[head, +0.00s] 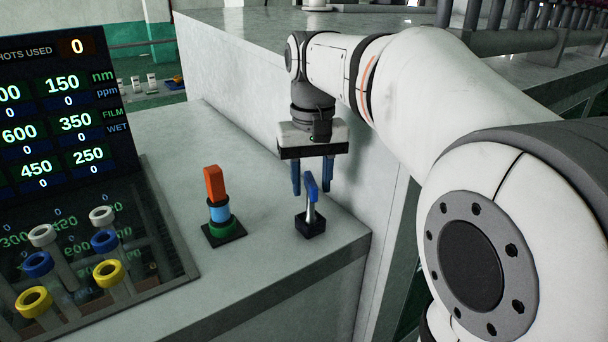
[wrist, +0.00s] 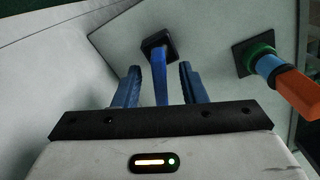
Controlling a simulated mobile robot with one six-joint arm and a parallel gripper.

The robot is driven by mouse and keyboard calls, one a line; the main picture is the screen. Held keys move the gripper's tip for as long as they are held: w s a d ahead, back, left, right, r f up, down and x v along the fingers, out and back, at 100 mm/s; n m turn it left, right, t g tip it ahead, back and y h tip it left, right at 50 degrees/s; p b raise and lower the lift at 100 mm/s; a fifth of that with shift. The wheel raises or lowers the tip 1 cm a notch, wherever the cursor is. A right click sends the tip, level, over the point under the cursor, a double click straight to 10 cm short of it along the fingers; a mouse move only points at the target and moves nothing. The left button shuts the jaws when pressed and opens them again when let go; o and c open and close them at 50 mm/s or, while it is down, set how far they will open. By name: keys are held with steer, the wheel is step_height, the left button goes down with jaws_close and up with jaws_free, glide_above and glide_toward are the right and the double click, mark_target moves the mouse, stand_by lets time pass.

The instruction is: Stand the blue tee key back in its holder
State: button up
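The blue tee key (head: 311,190) stands upright in its small dark holder (head: 310,226) on the grey counter, its blue crossbar on top of a metal shaft. In the wrist view the key's blue handle (wrist: 161,75) shows between my two fingers, with the dark holder (wrist: 158,44) beyond it. My gripper (head: 312,186) points down above the holder, its blue fingers at about the height of the crossbar. In the wrist view my gripper (wrist: 157,85) is open, with a gap on each side of the handle.
An orange-handled piece with a blue band and green collar (head: 216,208) stands on a dark base left of the holder. A dark display panel with several capped tubes (head: 60,270) is farther left. A pale wall rises behind my gripper. The counter's right edge is close to the holder.

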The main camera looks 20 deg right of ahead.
step_height(320, 180, up, 8)
steer(key=shift+f, duration=0.1)
stand_by(0.4)
